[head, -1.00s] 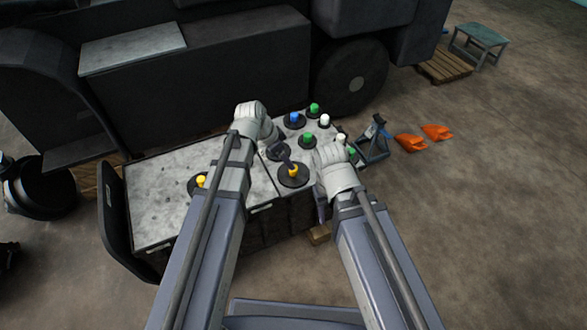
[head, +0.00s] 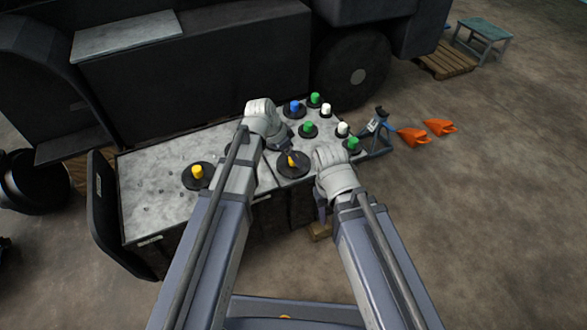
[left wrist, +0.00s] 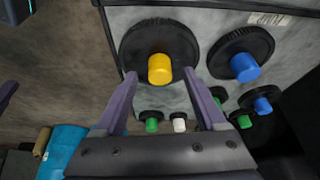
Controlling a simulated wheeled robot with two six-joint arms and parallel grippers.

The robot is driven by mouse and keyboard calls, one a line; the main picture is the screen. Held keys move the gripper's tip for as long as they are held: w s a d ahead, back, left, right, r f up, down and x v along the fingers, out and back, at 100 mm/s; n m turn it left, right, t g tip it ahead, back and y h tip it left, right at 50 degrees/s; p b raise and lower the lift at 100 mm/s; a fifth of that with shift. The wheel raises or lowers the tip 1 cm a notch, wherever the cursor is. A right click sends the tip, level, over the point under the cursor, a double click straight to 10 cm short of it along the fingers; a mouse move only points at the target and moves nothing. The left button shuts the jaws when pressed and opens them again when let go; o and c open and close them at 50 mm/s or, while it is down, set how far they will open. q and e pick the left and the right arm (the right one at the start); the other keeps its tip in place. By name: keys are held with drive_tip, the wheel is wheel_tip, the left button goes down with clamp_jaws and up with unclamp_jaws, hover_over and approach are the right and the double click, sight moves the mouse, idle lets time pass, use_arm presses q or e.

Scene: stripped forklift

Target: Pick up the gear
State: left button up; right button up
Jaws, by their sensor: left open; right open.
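Several black gears with coloured knobs lie on the grey worktop. A yellow-knobbed gear (head: 302,172) is near its front edge. My left gripper (head: 291,155) is over this gear, with its fingers partly hidden by the arm. In the left wrist view the open fingers of the left gripper (left wrist: 159,75) point at a yellow-knobbed gear (left wrist: 135,50), with the knob between the tips; contact cannot be told. My right gripper (head: 321,208) hangs at the worktop's front right, largely hidden by its wrist. A second yellow-knobbed gear (head: 190,183) lies on the left of the worktop.
Gears with blue (head: 295,106), green (head: 308,128) and white (head: 343,129) knobs crowd the worktop's right part. The worktop (head: 150,205) is mostly bare at left. A blue-grey stand (head: 378,130) and orange pieces (head: 413,137) are on the floor at right. The dark forklift (head: 210,75) stands behind.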

use_arm(q)
drive_tip(key=shift+x, duration=0.75)
drive_tip(key=shift+r, duration=0.1)
clamp_jaws()
